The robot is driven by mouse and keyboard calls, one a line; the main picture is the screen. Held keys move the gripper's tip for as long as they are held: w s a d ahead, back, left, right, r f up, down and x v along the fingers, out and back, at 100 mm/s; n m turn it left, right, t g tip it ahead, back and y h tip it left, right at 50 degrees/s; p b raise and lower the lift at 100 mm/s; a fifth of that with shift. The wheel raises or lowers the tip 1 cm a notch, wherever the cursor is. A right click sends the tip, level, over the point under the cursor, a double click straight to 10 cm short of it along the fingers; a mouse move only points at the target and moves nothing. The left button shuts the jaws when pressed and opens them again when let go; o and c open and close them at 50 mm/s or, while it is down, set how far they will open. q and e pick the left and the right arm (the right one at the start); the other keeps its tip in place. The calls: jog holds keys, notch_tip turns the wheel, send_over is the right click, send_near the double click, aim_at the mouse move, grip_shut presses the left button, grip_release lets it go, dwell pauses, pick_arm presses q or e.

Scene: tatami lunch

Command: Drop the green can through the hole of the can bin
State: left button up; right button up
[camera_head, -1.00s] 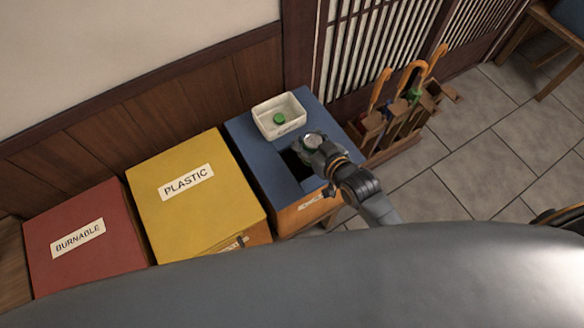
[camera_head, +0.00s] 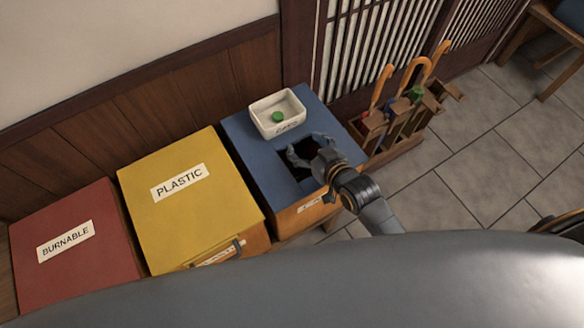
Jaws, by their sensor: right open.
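The can bin (camera_head: 248,140) has a blue top with a dark square hole (camera_head: 290,166) and an orange front. My right gripper (camera_head: 304,147) is over the hole, its fingers spread apart with nothing visible between them. The green can is not visible in the current view; the inside of the hole is too dark to show it. My left gripper is not in view.
A white tray (camera_head: 259,122) with a green cap (camera_head: 278,117) sits on the bin's back part. A yellow plastic bin (camera_head: 165,220) and a red burnable bin (camera_head: 75,270) stand to the left. A wooden umbrella rack (camera_head: 397,145) stands to the right.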

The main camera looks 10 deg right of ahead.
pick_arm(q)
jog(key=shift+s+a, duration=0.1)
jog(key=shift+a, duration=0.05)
pick_arm(e)
jog(key=v, duration=1.2)
